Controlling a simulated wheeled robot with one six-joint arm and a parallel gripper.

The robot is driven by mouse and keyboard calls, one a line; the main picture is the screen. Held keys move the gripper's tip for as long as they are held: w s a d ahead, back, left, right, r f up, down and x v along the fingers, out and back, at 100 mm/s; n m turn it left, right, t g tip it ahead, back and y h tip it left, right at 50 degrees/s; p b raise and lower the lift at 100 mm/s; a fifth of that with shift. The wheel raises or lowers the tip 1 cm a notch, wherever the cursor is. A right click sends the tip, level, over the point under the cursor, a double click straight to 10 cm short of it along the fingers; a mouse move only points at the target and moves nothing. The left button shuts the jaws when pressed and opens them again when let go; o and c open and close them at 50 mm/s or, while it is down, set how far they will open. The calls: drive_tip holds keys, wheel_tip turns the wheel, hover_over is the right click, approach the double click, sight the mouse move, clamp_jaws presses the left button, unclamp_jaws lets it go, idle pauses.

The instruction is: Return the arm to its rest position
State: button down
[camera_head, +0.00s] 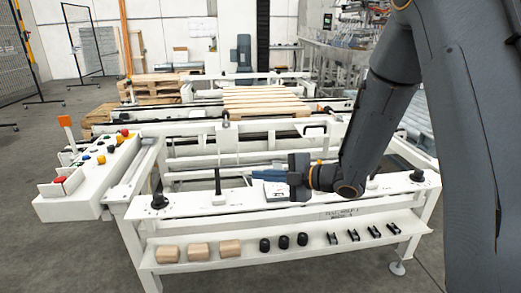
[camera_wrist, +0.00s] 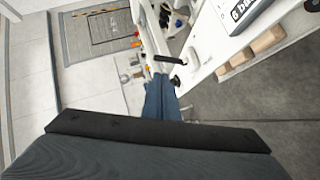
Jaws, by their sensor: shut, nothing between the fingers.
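My dark grey arm comes in from the right of the head view, bent down at the elbow. My gripper (camera_head: 256,172) is held level above the white bench top (camera_head: 185,202), with its blue-grey fingers pointing left. The fingers are shut with nothing between them. In the wrist view my gripper (camera_wrist: 160,85) shows as two blue-grey fingers side by side, pointing up the picture toward the bench. A small white box with a dark label (camera_head: 277,194) lies on the bench just below the gripper. Whether they touch cannot be told from here.
A black upright lever (camera_head: 217,181) stands left of my fingertips. A control panel (camera_head: 95,175) with coloured buttons is at the left. Wooden blocks (camera_head: 199,251), black cylinders (camera_head: 284,242) and black clips (camera_head: 354,236) sit on the lower shelf. A wooden pallet (camera_head: 262,103) lies behind.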

drive_tip(key=s+d+r+m+h+p, duration=0.1)
drive_tip(key=s+d+m+h+p, duration=0.15)
drive_tip(key=d+m+h, duration=0.5)
drive_tip(key=s+d+r+m+h+p, duration=0.15)
drive_tip(key=s+d+m+h, duration=0.3)
drive_tip(key=d+m, duration=0.6)
drive_tip(key=s+d+r+m+g+h+p, duration=0.1)
drive_tip(key=s+m+g, duration=0.6)
drive_tip(key=s, duration=1.4)
drive_tip(key=shift+s+d+r+m+p, duration=0.45)
drive_tip(key=shift+m+p, duration=0.35)
drive_tip(key=shift+p, duration=0.4)
